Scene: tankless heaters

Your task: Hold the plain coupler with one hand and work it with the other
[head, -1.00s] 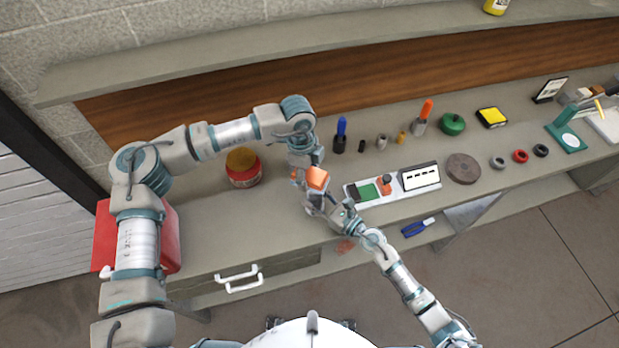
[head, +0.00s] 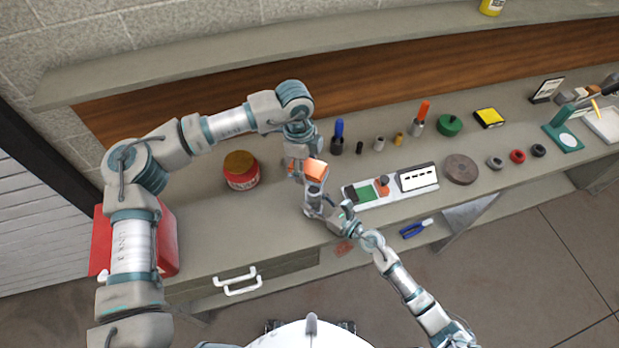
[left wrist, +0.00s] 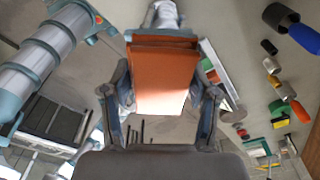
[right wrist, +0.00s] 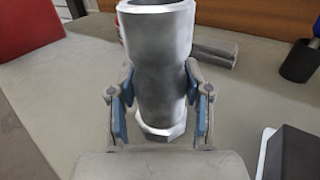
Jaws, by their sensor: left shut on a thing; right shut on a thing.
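A silver, hollow-ended cylinder, seemingly the plain coupler (head: 314,187), stands above the bench in front of me. My right gripper (head: 318,211) is shut on it from below right. In the right wrist view the cylinder (right wrist: 160,65) is between the blue-padded fingers, with a dark opening at its top and a faceted lower end. An orange, block-like piece (head: 316,169) sits directly above the cylinder in the head view. My left gripper (head: 298,168) is shut on this piece, which also shows in the left wrist view (left wrist: 163,75). I cannot tell whether the two pieces are joined.
A red jar (head: 241,172) stands left on the bench. A white tray (head: 405,193) with a green pad lies to the right. Blue-handled (head: 338,138) and orange-handled (head: 419,120) tools stand behind, near a brown disc (head: 461,169).

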